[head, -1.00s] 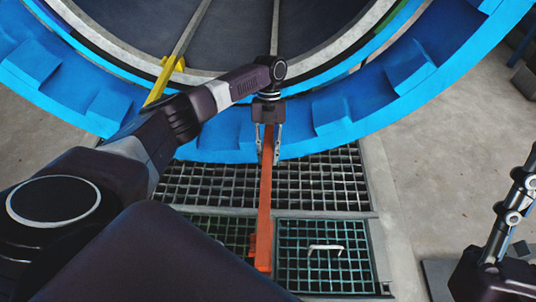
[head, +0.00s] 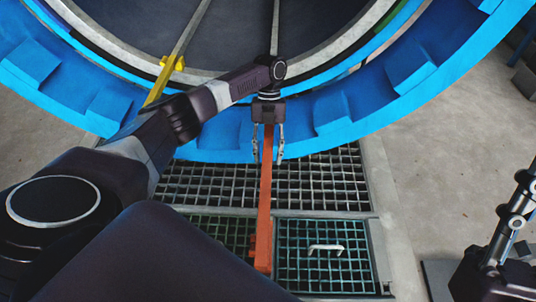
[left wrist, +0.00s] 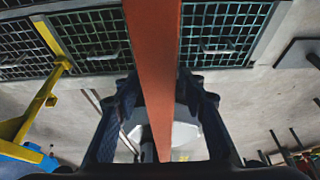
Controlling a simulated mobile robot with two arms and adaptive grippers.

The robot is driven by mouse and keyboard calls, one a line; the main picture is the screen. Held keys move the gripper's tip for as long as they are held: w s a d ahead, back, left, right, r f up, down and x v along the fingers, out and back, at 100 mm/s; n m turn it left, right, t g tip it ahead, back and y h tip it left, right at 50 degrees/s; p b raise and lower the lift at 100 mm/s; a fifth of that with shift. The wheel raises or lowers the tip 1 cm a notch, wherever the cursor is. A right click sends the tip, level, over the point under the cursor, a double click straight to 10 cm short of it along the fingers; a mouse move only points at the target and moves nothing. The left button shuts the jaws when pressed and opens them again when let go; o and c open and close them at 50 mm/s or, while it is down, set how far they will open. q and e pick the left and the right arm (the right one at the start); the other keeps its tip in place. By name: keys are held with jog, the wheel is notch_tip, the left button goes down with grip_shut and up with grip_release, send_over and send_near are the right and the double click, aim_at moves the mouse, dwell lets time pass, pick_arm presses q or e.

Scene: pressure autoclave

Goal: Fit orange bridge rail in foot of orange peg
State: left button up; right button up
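The orange bridge rail (head: 265,200) is a long straight bar running from my left gripper (head: 268,158) down over the floor grating. A small orange-red part (head: 252,244) sits against its left side near the near end. I cannot tell whether this is part of a foot, and no orange peg shows clearly. The far end of the rail is between my left fingers. In the left wrist view the rail (left wrist: 155,60) passes between the fingers with a gap on each side, so the gripper is open around it. My right gripper (head: 525,185) shows partly at the right edge; its opening is unclear.
The big blue toothed autoclave ring (head: 225,130) curves just behind the left gripper. A yellow rail (head: 162,78) stands to the left. Grating panels (head: 320,180) with a pale handle (head: 325,248) lie below. Bare concrete floor (head: 450,150) is on the right.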

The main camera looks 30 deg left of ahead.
pick_arm(q)
jog(key=shift+s, duration=0.1)
jog(key=v, duration=1.2)
jog(key=shift+s, duration=0.1)
dwell(0.3)
